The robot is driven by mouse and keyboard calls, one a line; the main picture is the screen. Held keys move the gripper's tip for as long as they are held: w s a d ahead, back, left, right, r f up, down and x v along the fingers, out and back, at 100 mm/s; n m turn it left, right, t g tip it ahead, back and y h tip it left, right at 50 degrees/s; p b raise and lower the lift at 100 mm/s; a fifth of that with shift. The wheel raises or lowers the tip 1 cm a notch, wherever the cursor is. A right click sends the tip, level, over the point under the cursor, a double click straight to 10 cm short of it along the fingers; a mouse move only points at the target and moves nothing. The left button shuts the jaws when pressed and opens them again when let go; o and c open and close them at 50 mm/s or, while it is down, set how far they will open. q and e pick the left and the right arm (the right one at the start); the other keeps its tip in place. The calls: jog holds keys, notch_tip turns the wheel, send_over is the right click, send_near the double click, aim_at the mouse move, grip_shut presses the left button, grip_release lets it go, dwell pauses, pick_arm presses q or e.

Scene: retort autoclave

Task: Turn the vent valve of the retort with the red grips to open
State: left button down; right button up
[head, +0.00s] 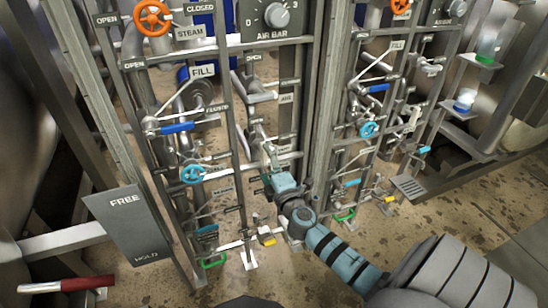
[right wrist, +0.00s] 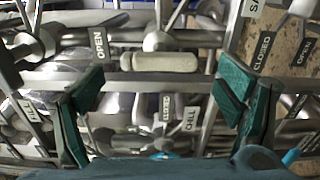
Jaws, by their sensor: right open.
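A dark red grip (head: 75,284) on a pale bar shows at the lower left of the head view. My right gripper (head: 276,180) reaches in from the lower right, in front of the left pipe rack (head: 236,120). In the right wrist view its teal fingers (right wrist: 163,92) are spread wide, with nothing held. A pale grey lever handle (right wrist: 165,62) lies across the picture beyond the fingertips, between an OPEN label (right wrist: 98,42) and a CLOSED label (right wrist: 262,50). I cannot read which valve it belongs to. My left gripper is not in view.
The left rack carries an orange STEAM wheel (head: 152,17), a blue-handled FILL lever (head: 177,128), a blue wheel (head: 193,174) and an AIR BAR dial (head: 277,16). A similar rack (head: 376,110) stands to the right. Bars and pipes crowd my right gripper. A FREE/HOLD plate (head: 128,222) stands at left.

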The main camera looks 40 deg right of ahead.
jog(key=v, duration=0.8)
jog(key=shift+s, duration=0.2)
jog(key=shift+a, duration=0.1)
